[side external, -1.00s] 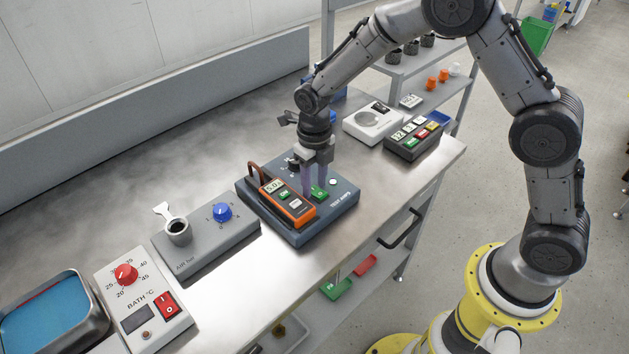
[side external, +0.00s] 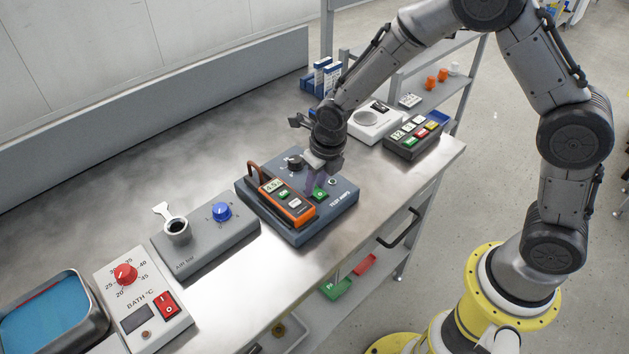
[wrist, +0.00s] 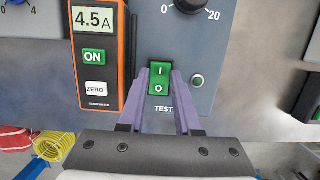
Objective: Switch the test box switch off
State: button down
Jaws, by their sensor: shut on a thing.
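The test box (side external: 343,213) is a blue-grey box on the bench. Its green rocker switch (wrist: 159,76), marked I and O above the word TEST, shows in the wrist view; it also shows in the side external view (side external: 319,194). My gripper (wrist: 160,88) is tilted over the box, its purple fingers shut on the switch, one on each side of its lower part. The fingers hide part of the switch edges. A small round green lamp (wrist: 197,80) is right of the switch. I cannot tell surely which way the rocker is pressed.
An orange clamp meter (wrist: 98,119) reading 4.5 A lies close left of the switch. A black knob (wrist: 194,4) is above. An air unit (side external: 200,245) and a bath controller (side external: 145,300) stand left. A keypad box (side external: 412,143) and a white device (side external: 376,124) stand behind right.

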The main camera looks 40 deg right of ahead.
jog(key=shift+s+t, duration=0.1)
jog(key=shift+t, duration=0.3)
jog(key=c, duration=0.9)
grip_release()
jog(key=shift+r, duration=0.1)
jog(key=v, duration=1.3)
jog(key=shift+s+r, duration=0.1)
jog(key=shift+r, duration=0.25)
